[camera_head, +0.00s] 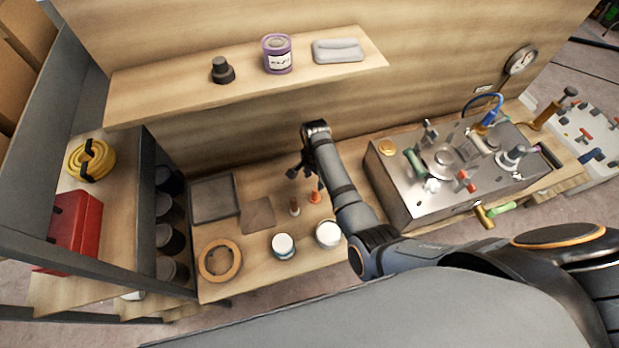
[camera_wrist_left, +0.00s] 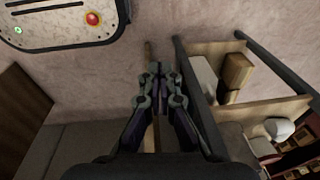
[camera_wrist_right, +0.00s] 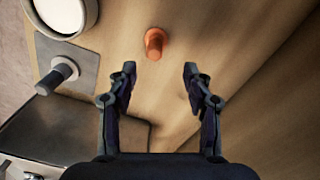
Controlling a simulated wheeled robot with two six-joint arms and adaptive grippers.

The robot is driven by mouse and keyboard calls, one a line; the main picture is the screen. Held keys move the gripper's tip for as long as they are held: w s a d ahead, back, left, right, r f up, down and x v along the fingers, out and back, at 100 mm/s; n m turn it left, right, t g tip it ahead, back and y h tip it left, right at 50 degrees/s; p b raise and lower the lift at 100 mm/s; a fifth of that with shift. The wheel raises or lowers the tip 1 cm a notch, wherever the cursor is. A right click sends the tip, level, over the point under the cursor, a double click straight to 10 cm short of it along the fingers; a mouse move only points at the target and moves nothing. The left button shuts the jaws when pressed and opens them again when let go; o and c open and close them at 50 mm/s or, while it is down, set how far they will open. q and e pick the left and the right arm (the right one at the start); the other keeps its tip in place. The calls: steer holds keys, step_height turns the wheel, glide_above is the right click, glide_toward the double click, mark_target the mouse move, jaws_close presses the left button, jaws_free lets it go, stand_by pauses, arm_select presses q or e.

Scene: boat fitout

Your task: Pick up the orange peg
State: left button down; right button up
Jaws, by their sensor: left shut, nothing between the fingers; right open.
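The orange peg (camera_head: 315,196) stands on the wooden workbench, beside my right arm. It also shows in the right wrist view (camera_wrist_right: 154,43), just beyond the gap between the fingertips. My right gripper (camera_head: 298,171) hangs over the bench behind the peg, pointing down. In the right wrist view its two fingers (camera_wrist_right: 159,70) are spread apart with nothing between them, and the peg is not touched. My left gripper (camera_wrist_left: 160,76) shows only in the left wrist view, with its fingers together and empty, away from the peg.
A small brown peg (camera_head: 294,207) stands just left of the orange one. White-topped jars (camera_head: 282,244) (camera_head: 328,234) stand in front. A metal fitting panel (camera_head: 402,197) is to the right. A shelf (camera_head: 170,93) overhangs the bench. A grey tray (camera_head: 214,217) lies left.

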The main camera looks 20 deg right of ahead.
mark_target(314, 195)
steer(key=f+b, duration=0.2)
steer(key=b, duration=0.1)
steer(key=shift+s, duration=0.4)
steer(key=f+b, duration=0.3)
steer(key=shift+w, duration=0.25)
steer(key=shift+r, duration=0.1)
steer(key=f+b, duration=0.1)
steer(key=b, duration=0.1)
steer(key=f+b, duration=0.4)
steer(key=shift+s+a+f+b, duration=0.1)
steer(key=shift+s+f+b, duration=0.1)
steer(key=shift+s+b, duration=0.15)
steer(key=shift+r, duration=0.25)
arm_select(q)
step_height(314, 195, down, 12)
steer(key=s, duration=0.2)
steer(key=shift+s+f, duration=0.2)
steer(key=shift+f, duration=0.05)
arm_select(e)
steer(key=shift+c, duration=0.4)
